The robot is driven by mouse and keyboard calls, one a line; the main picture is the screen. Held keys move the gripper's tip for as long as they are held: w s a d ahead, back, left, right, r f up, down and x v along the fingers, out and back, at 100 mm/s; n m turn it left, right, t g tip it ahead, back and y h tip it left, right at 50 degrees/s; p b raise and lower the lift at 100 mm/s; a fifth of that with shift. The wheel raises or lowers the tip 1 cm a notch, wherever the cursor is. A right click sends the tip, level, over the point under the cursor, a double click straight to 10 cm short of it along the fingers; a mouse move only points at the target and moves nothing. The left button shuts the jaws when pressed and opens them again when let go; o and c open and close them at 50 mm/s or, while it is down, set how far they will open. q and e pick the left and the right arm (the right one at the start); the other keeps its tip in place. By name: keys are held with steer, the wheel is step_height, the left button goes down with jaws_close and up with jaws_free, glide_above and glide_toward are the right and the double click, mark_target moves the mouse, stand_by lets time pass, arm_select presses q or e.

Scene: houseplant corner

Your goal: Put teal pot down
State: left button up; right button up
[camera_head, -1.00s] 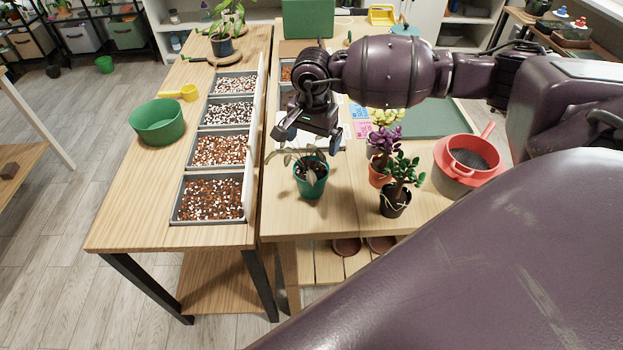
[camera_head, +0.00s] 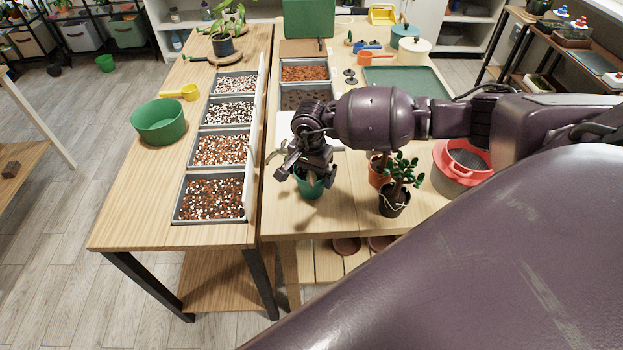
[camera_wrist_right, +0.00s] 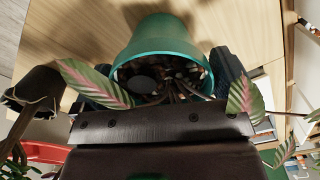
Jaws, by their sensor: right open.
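The teal pot (camera_head: 310,191) stands on the wooden table near its front left corner, mostly covered by my right gripper (camera_head: 306,174) in the head view. The right wrist view shows the pot (camera_wrist_right: 163,40) upside down in the picture, with dark soil and a plant with green and pink leaves (camera_wrist_right: 95,82). The fingers of my right gripper (camera_wrist_right: 157,82) are open, one on each side of the pot. I cannot tell whether they touch it. My left gripper is not in view.
A black pot (camera_head: 395,203) with a leafy plant stands close on the right, with a terracotta pot (camera_head: 377,176) behind it. A red sieve (camera_head: 462,160) is further right. Soil trays (camera_head: 212,198) and a green bowl (camera_head: 158,120) are on the left table.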

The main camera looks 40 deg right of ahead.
steer(key=c, duration=0.9)
